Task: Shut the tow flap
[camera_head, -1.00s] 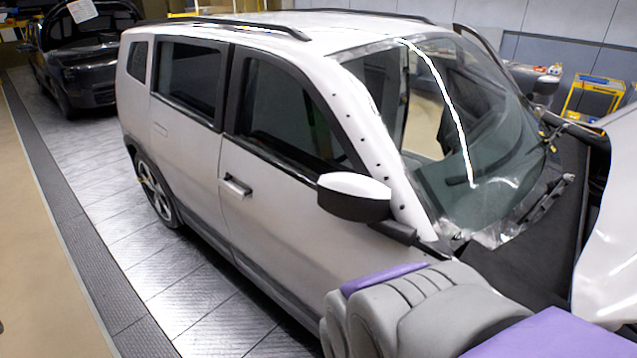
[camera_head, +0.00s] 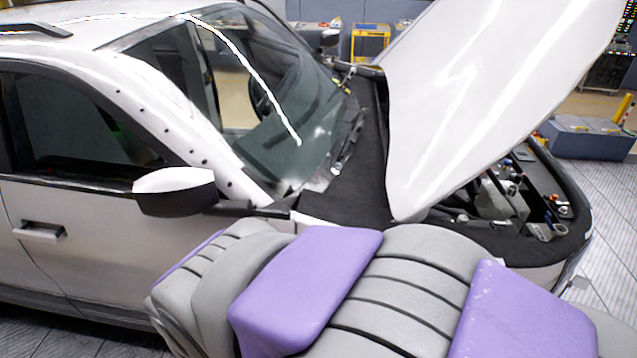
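The white car (camera_head: 95,235) fills the left and middle of the view, seen from its side near the front wheel area. Its hood (camera_head: 490,85) stands raised, and the open engine bay (camera_head: 510,200) shows below it. I cannot make out a tow flap; the front bumper face is turned away from me. My grey and purple arm covers the lower middle of the view, in front of the car's front side. My gripper is not in view.
The side mirror (camera_head: 175,192) sticks out from the car close to my arm. A blue-grey block (camera_head: 585,138) stands beyond the car's front at the right. A yellow rack (camera_head: 369,44) is at the back. Tiled floor at the far right (camera_head: 615,210) is clear.

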